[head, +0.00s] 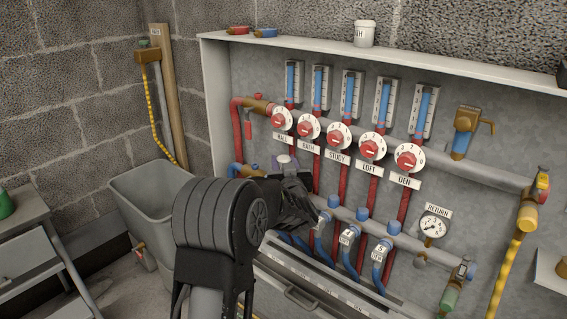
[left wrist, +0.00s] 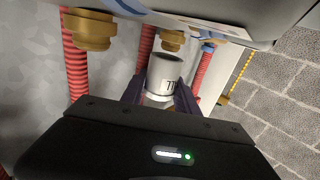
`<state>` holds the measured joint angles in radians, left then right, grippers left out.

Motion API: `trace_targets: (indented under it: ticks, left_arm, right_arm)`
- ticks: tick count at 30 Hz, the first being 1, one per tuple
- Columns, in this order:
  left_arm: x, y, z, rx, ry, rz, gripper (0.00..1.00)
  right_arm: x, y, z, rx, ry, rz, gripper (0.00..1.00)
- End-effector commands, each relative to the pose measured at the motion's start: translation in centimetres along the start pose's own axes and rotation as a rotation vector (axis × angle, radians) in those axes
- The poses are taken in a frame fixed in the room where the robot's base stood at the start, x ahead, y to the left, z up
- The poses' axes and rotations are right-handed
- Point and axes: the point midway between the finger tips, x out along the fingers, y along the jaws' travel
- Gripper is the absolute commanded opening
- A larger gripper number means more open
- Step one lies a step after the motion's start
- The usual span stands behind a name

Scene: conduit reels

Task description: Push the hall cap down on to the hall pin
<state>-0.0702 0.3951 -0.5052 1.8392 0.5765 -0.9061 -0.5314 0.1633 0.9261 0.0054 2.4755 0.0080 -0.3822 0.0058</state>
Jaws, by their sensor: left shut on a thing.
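In the left wrist view a pale grey-white cap (left wrist: 165,75) with dark lettering, only partly readable, is between my left gripper's (left wrist: 160,92) fingers, which are shut on it. A brass fitting (left wrist: 172,40) is just beyond the cap; I cannot tell whether they touch. In the head view my left gripper (head: 290,180) is at the lower left of the panel, under the HALL label (head: 281,139). My right gripper is not in view.
A row of red-and-white dials (head: 337,136) is above the gripper. Blue-capped fittings (head: 361,214) are to its right. A white pot (head: 364,33) stands on the cabinet top. A grey bin (head: 150,195) is at the left. A gauge (head: 432,227) is at the right.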

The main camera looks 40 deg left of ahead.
Motion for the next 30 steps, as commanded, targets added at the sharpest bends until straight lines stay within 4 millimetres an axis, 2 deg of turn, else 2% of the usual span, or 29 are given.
trace_targets:
  ticks: [30]
  left_arm:
    - [-0.03, -0.03, 0.44, 0.000, 0.001, 0.000, 0.00]
  right_arm:
    - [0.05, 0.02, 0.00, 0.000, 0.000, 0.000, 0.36]
